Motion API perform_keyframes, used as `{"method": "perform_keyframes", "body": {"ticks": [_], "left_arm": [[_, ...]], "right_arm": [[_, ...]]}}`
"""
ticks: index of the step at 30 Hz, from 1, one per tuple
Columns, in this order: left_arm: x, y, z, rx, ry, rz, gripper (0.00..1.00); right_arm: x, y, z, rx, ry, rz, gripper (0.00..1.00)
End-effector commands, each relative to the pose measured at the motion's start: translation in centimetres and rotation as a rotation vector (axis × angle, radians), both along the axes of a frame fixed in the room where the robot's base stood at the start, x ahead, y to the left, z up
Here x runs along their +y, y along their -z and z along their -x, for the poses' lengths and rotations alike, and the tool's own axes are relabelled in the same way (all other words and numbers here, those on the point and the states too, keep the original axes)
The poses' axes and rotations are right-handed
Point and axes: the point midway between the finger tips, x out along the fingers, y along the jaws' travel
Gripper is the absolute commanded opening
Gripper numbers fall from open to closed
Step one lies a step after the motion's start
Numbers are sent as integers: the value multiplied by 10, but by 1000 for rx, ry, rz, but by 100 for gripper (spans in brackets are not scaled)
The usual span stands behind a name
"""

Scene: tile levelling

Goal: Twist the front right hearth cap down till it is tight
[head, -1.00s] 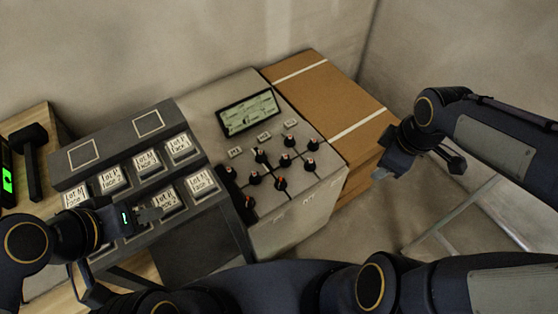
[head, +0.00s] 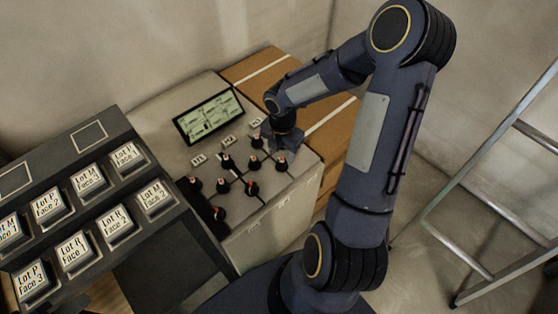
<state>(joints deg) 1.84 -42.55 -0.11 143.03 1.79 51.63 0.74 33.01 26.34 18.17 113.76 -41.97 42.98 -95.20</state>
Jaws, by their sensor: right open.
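The hearth caps are small black knobs with orange-red marks, standing in rows on a pale grey block (head: 160,112). The front right hearth cap (head: 281,166) stands near the block's right edge, just below my right gripper in the picture. My right gripper (head: 284,150) is open, pointing down over the block's right part, with its fingers just behind this cap. I cannot tell whether they touch it. Other caps stand to the left, such as the front middle one (head: 252,189) and the front left one (head: 218,214). The gripper may hide part of the surface. My left gripper is out of view.
A display panel (head: 208,116) lies at the back of the block, with small labels in front of it. A brown box (head: 262,68) stands behind and right. A dark rack (head: 60,150) of labelled tiles is at left, a metal ladder (head: 480,190) at right.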

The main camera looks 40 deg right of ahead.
Motion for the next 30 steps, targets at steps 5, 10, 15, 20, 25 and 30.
{"method": "perform_keyframes", "body": {"ticks": [5, 10, 15, 20, 25, 30], "left_arm": [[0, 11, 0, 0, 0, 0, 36], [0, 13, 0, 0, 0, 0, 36], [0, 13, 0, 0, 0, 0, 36], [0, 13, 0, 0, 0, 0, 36], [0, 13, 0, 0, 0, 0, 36], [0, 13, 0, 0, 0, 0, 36]], "right_arm": [[1, 29, 1, 2, 1, -2, 50], [0, 39, 0, 0, 1, -1, 50], [1, 40, 0, -1, 2, -1, 50], [0, 40, 0, 0, 2, -1, 42], [0, 40, 0, 0, 2, -1, 20], [0, 40, 0, 0, 2, 0, 5]]}}
